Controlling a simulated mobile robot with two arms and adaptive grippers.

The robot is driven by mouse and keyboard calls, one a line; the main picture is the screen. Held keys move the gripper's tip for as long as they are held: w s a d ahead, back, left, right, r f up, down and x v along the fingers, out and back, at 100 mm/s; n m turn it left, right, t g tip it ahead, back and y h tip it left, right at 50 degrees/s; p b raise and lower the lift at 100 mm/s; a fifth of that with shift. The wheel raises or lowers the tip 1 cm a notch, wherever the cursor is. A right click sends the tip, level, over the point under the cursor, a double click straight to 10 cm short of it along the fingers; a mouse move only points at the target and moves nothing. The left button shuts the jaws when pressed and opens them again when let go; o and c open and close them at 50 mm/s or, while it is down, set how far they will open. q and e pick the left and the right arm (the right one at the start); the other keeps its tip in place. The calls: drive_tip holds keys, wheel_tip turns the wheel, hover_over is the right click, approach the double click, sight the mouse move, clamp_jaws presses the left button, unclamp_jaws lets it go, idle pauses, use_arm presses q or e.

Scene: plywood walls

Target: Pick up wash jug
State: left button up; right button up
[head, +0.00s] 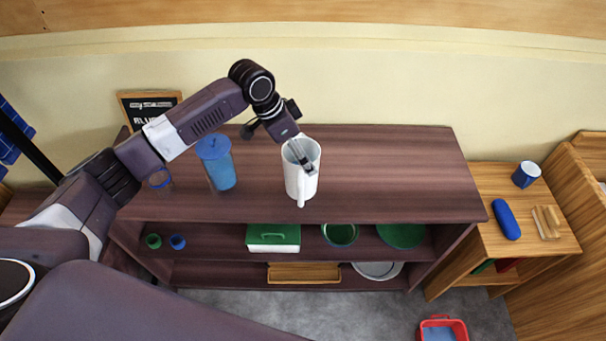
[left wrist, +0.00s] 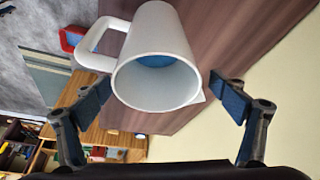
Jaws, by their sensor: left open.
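The wash jug (head: 301,183) is white, with a spout and a handle, and stands upright on the dark wooden shelf unit top. Its handle points toward the front in the head view. My left gripper (head: 303,158) comes from above and behind, its fingers over the jug's mouth in that view. In the left wrist view the jug (left wrist: 160,60) shows its open mouth, with something blue inside. There my left gripper (left wrist: 164,98) is open, with one finger on each side of the jug and visible gaps. Nothing is held. My right gripper is out of view.
A blue lidded cup (head: 217,167) and a clear glass with a blue rim (head: 160,179) stand left of the jug. The shelf top (head: 400,175) to its right is clear. A small side table (head: 480,185) holds a mug and a blue case.

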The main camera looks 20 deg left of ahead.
use_arm(q)
drive_tip(key=x, duration=0.1)
drive_tip(key=p+x, duration=0.1)
drive_tip(key=x, duration=0.3)
drive_tip(key=shift+s+a+f, duration=0.1)
drive_tip(key=shift+s, duration=0.25)
drive_tip(key=c, duration=1.8)
drive_tip(key=shift+a+r, duration=0.1)
drive_tip(key=shift+r, duration=0.1)
